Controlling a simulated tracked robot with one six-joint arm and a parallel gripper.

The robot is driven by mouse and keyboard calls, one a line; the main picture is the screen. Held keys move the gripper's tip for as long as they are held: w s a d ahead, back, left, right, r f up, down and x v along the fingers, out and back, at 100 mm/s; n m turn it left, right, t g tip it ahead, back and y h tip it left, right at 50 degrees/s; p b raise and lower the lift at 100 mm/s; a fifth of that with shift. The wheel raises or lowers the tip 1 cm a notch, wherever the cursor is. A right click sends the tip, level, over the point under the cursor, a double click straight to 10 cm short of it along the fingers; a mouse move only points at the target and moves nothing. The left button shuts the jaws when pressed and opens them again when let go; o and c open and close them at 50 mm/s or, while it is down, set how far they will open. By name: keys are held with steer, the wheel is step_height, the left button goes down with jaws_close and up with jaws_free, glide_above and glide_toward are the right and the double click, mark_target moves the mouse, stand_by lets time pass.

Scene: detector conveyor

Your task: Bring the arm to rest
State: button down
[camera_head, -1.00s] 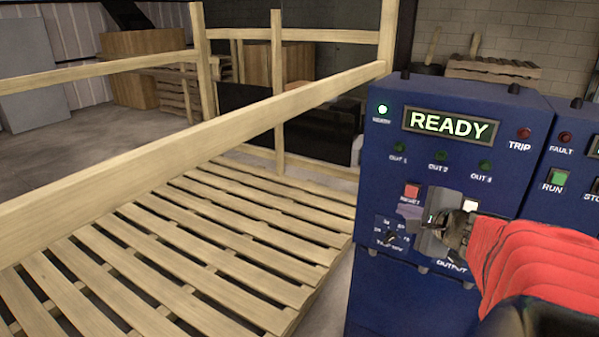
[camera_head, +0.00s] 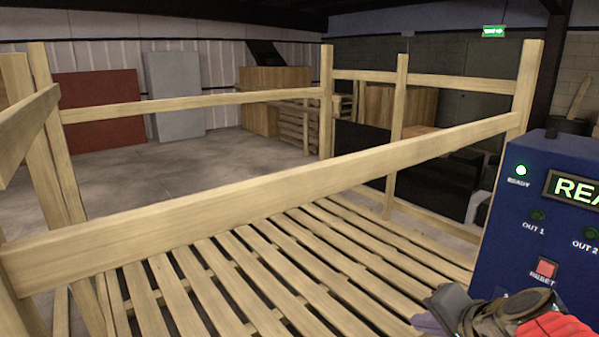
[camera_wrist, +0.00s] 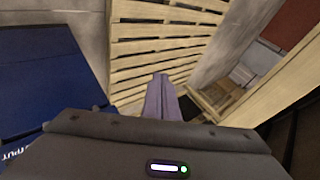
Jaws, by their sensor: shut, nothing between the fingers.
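My gripper (camera_head: 428,318) shows at the bottom right of the head view, in front of the lower left of the blue control panel, with the red sleeve of my arm behind it. In the wrist view my gripper (camera_wrist: 161,98) has its purple-grey fingers together with nothing between them. Beyond the fingers lie wooden slats. The blue control panel (camera_head: 497,240) is cut off by the right edge of the head view. Its lit display, green ready lamp and red reset button show. It also shows at the left of the wrist view (camera_wrist: 50,75).
A wooden rail (camera_head: 250,200) crosses the head view above a slatted wooden deck (camera_head: 290,265), close to my gripper's left. Wooden posts (camera_head: 326,100) stand behind. Open concrete floor (camera_head: 190,165) lies beyond, with a grey panel (camera_head: 174,95) and a red panel (camera_head: 100,110) at the wall.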

steer(key=s+a+f+n+g+h, duration=0.1)
steer(key=s+a+n+g+h, duration=0.1)
steer(key=s+a+n, duration=0.5)
steer(key=s+n+g, duration=0.1)
steer(key=s+n, duration=0.2)
steer(key=s, duration=0.2)
steer(key=shift+a+f, duration=0.2)
steer(key=shift+f, duration=0.1)
